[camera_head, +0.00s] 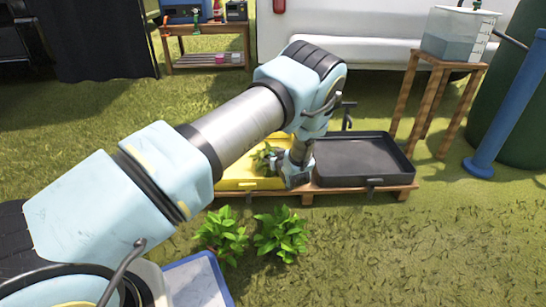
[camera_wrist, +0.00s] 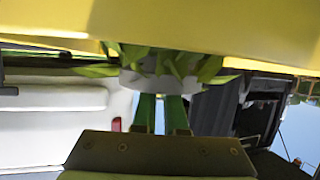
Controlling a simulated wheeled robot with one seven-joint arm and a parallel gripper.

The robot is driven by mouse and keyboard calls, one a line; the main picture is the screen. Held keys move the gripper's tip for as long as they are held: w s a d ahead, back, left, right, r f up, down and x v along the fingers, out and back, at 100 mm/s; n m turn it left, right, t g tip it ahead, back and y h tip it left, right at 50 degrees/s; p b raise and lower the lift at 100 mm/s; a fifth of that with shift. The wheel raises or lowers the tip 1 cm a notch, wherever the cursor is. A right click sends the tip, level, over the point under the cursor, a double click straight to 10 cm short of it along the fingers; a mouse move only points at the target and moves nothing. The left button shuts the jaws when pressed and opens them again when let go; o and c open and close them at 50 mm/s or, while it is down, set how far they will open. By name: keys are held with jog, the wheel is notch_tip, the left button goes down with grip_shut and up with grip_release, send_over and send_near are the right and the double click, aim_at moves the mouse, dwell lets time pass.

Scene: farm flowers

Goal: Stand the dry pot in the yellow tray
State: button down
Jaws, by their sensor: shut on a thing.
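My gripper (camera_head: 292,172) is at the right end of the yellow tray (camera_head: 240,184), next to the black tray. It holds a leafy green potted plant (camera_head: 266,158), whose leaves show over the yellow tray. In the wrist view, my gripper's green fingers (camera_wrist: 162,112) are shut on the pale pot (camera_wrist: 150,82), with green leaves around it. The yellow tray (camera_wrist: 200,28) spans the top of that view, close to the leaves. My arm hides part of the tray. I cannot tell whether the pot touches the tray floor or how dry its soil is.
The black tray (camera_head: 362,160) sits right of the yellow one on a low wooden pallet (camera_head: 308,199). Two leafy plants (camera_head: 222,236) (camera_head: 281,232) stand on the grass in front. A wooden stand (camera_head: 437,82) with a water tank (camera_head: 458,38) is at the right.

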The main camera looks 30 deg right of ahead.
jog(key=shift+f, duration=0.15)
jog(key=c, duration=1)
grip_release()
